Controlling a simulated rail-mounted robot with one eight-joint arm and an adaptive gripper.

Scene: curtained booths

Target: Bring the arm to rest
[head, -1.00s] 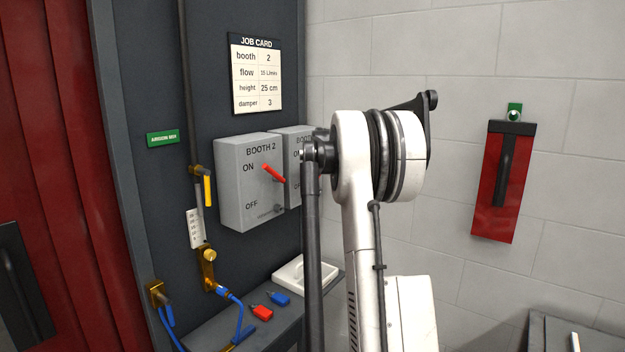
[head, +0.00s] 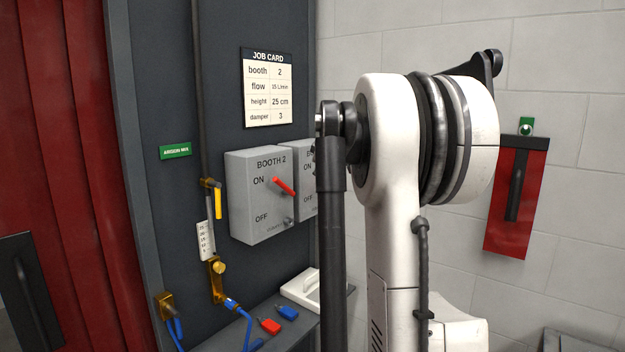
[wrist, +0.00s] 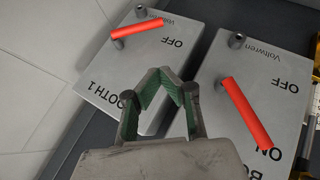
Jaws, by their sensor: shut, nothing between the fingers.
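My white arm (head: 390,150) stands upright across the middle of the head view, its dark ringed joint near the top. My gripper (wrist: 168,78) does not show in the head view. In the wrist view it is shut and empty, its green-lined fingers in front of two grey switch boxes. The Booth 2 box (head: 262,215) has a red lever (head: 283,186) slanting up toward ON. That box also shows at right in the wrist view (wrist: 208,85). The Booth 1 box (wrist: 100,85), with its own red lever (wrist: 137,29), is at left there; my arm partly hides it in the head view.
A job card (head: 267,88) hangs above. Brass valves with blue hoses are left. A red panel (head: 515,195) hangs on the right wall.

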